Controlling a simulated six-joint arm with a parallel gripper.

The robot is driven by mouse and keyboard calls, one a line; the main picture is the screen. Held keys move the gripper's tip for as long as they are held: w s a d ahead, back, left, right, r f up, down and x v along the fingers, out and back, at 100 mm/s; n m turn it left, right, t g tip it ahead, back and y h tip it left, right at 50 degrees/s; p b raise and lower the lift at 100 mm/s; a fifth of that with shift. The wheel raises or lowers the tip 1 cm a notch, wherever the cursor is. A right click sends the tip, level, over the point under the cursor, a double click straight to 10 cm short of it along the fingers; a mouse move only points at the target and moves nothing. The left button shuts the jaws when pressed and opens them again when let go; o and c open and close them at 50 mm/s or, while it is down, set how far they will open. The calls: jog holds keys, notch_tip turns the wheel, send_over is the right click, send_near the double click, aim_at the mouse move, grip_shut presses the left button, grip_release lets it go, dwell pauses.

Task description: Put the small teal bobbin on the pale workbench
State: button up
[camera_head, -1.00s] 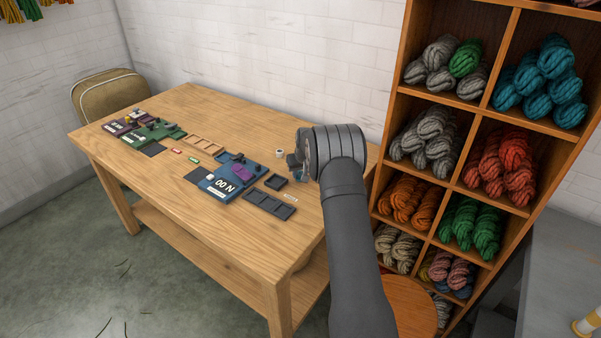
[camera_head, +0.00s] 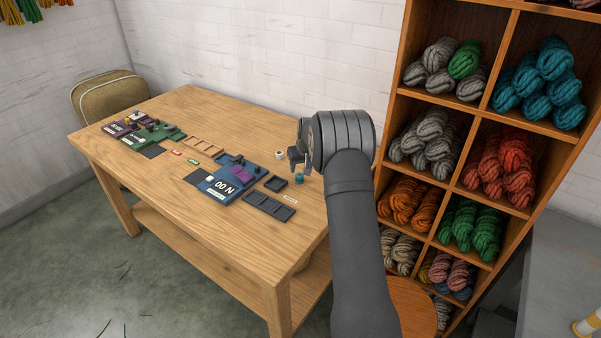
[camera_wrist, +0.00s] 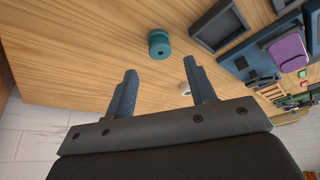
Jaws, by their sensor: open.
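The small teal bobbin (camera_head: 299,178) stands on the pale wooden workbench (camera_head: 240,118), near its right end, just below my gripper in the head view. It also shows in the wrist view (camera_wrist: 159,44), upright and clear of the fingers. My gripper (camera_wrist: 158,80) is open and empty, with its two fingers apart and the bobbin a little beyond their tips. In the head view my gripper (camera_head: 297,158) is partly hidden by my wrist.
A small dark tray (camera_head: 276,184), a dark compartment tray (camera_head: 268,206) and a blue board (camera_head: 226,184) lie left of the bobbin. A small white item (camera_head: 280,154) stands behind. A wool shelf (camera_head: 455,110) rises at the right. The bench front is clear.

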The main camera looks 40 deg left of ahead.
aim_at(299, 175)
jog(key=v, duration=0.6)
jog(key=shift+r, duration=0.25)
jog(key=x, duration=1.2)
jog(key=shift+r, duration=1.35)
jog(key=shift+f, duration=0.1)
